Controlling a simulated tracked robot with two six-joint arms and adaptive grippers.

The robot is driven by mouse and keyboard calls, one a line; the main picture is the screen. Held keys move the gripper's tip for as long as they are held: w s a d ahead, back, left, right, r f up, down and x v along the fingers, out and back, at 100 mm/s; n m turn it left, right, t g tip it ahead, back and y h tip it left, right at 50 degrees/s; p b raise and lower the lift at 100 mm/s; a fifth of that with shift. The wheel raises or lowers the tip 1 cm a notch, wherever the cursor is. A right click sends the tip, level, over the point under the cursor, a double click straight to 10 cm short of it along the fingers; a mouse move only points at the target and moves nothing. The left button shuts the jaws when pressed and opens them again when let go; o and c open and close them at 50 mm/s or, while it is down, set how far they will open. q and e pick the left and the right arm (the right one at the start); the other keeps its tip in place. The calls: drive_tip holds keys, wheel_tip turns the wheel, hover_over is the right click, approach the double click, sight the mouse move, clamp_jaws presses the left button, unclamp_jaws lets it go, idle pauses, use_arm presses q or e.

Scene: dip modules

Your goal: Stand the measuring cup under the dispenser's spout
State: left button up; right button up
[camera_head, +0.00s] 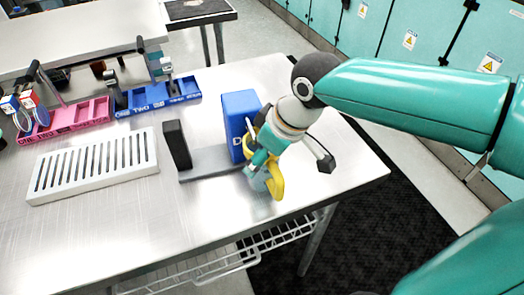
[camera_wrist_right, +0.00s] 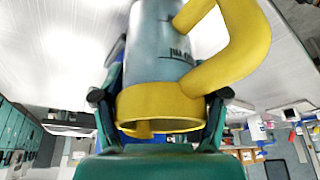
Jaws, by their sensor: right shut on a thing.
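The measuring cup (camera_head: 277,182) has a clear grey body and a yellow handle and rim. In the right wrist view the cup (camera_wrist_right: 160,45) fills the middle, with printed marks on its side. The dispenser (camera_head: 239,112) is a blue box with white letters, just behind and left of the cup, partly covered by my gripper. Its spout cannot be made out.
A grey plate (camera_head: 208,163) with a black upright block (camera_head: 176,145) lies left of the cup. A white slotted rack (camera_head: 95,168), a pink tray (camera_head: 80,117) and a blue tray (camera_head: 157,96) stand further left. The front left tabletop is clear.

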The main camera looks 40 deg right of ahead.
drive_tip(key=shift+w+a+f, duration=0.1)
drive_tip(key=shift+w+f, duration=0.05)
drive_tip(key=shift+w, duration=0.15)
drive_tip(key=shift+f, duration=0.15)
drive_tip(key=shift+s, duration=0.15)
drive_tip(key=shift+f, duration=0.1)
drive_tip(key=o, duration=1.8)
drive_tip(key=shift+c, duration=0.2)
drive_tip(key=shift+r, duration=0.3)
drive_tip(key=p+v, duration=0.1)
drive_tip(key=v, duration=1)
drive_tip(key=shift+s+r, duration=0.2)
drive_tip(key=shift+r, duration=0.05)
